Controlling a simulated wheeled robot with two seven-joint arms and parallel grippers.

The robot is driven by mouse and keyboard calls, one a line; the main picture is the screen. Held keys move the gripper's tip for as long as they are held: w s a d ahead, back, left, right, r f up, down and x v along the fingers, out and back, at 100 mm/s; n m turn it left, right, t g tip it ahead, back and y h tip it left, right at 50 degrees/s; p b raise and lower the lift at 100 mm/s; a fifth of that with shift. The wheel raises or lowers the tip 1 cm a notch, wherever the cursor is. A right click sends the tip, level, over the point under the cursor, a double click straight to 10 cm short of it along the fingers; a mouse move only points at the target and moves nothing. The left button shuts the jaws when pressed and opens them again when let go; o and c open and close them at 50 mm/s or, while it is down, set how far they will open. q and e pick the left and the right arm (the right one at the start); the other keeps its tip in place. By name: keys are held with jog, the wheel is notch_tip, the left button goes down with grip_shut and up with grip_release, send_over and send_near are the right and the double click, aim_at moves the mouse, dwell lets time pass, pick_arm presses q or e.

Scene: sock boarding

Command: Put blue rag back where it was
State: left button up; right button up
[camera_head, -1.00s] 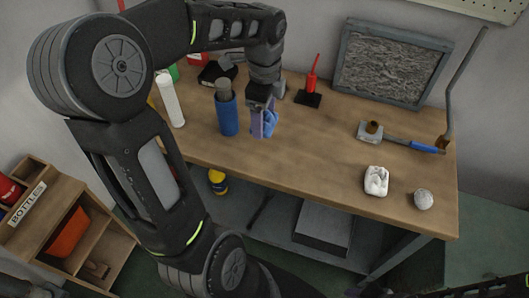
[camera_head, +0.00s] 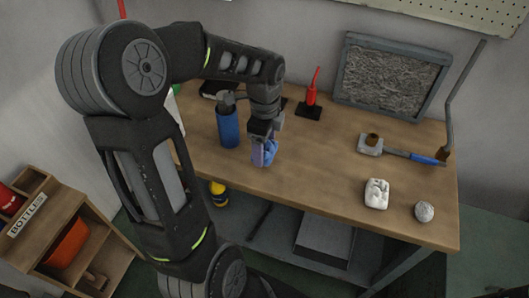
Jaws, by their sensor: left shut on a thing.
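The blue rag (camera_head: 268,154) is a small crumpled blue-purple cloth at the front part of the wooden workbench (camera_head: 320,180). My left gripper (camera_head: 264,142) points down and is shut on the rag. The gripper covers the rag's top; I cannot tell whether its lower edge touches the bench. A blue bottle (camera_head: 228,126) with a grey top stands upright just left of the rag. My right gripper is not in view.
A red oil can (camera_head: 312,94) stands on a black base behind. A framed grey panel (camera_head: 390,74) leans at the back. A blue-handled tool (camera_head: 418,157), a white block (camera_head: 376,193) and a grey ball (camera_head: 424,211) lie right. A shelf labelled "BOTTLES" (camera_head: 28,217) stands left. The bench middle is clear.

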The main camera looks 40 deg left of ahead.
aim_at(265, 154)
pick_arm(q)
jog(key=shift+f, duration=1.9)
jog(key=shift+f, duration=0.2)
jog(key=o, duration=1.3)
jog(key=shift+r, duration=0.1)
notch_tip(265, 154, up, 12)
jog(key=shift+r, duration=0.15)
